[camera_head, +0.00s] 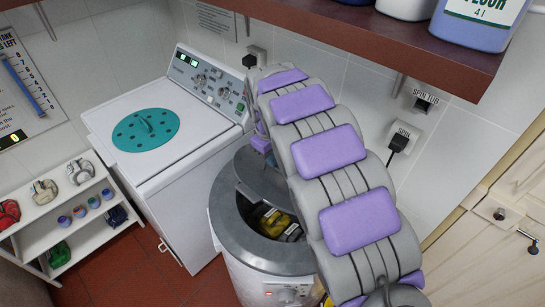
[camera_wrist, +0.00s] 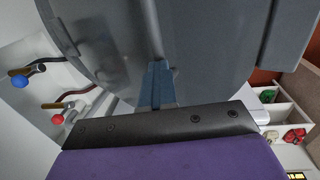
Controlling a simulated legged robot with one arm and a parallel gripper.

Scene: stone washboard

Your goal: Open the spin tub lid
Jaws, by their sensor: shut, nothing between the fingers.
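The spin tub (camera_head: 228,222) is a round grey-rimmed drum on a white body at bottom centre of the head view. Its dark grey lid (camera_head: 262,178) is tilted up at the back of the opening, partly hidden by my arm. Yellow and dark things (camera_head: 277,223) show inside the tub. In the wrist view a large grey surface, which looks like the lid (camera_wrist: 215,45), fills the upper part. My gripper (camera_wrist: 157,75) is shut and empty, its blue-grey fingers right against or very close to that surface; contact is unclear. In the head view my arm hides most of the gripper.
A white washing machine (camera_head: 190,165) with a teal disc (camera_head: 146,130) stands left of the tub. A brown shelf (camera_head: 385,45) with bottles hangs above. A small white shelf (camera_head: 75,215) stands at left. Red and blue knobs (camera_wrist: 20,80) show in the wrist view.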

